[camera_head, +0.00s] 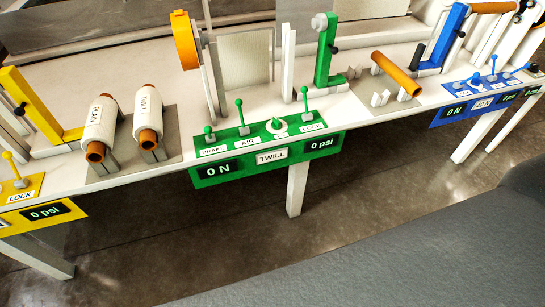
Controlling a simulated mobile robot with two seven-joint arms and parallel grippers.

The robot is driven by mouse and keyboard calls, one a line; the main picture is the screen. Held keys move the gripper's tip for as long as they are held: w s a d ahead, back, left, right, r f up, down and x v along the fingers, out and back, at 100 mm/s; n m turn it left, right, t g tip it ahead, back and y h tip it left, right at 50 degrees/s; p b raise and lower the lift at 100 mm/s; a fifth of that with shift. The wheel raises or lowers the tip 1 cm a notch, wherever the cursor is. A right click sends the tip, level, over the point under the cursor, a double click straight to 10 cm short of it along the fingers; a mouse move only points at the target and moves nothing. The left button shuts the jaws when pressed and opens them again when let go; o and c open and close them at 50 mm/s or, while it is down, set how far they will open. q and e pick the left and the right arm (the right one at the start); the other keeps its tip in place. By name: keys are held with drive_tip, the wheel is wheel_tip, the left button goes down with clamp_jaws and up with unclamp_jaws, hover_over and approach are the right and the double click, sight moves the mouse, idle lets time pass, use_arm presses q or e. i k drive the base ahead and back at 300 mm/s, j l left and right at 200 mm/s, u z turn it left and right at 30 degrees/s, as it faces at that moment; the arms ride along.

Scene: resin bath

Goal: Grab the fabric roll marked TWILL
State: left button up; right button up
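The fabric roll marked TWILL (147,108) is white, on an orange-brown core whose end faces me. It rests on a grey stand on the long white table, at the left of the head view. Beside it, to its left, lies a similar white roll marked PLAIN (100,122) on the same stand. The two rolls are close but apart. Neither of my grippers shows in the head view.
Right of the rolls stands a green control panel (268,156) labelled TWILL, with levers. A yellow bracket (32,105) stands left of the rolls. A blue panel (488,97) and an empty orange core (396,74) are at the right.

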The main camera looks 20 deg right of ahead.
sight(148, 118)
drive_tip(key=j, duration=0.45)
drive_tip(key=i+j, duration=0.15)
drive_tip(key=j, duration=0.7)
drive_tip(key=i, duration=0.05)
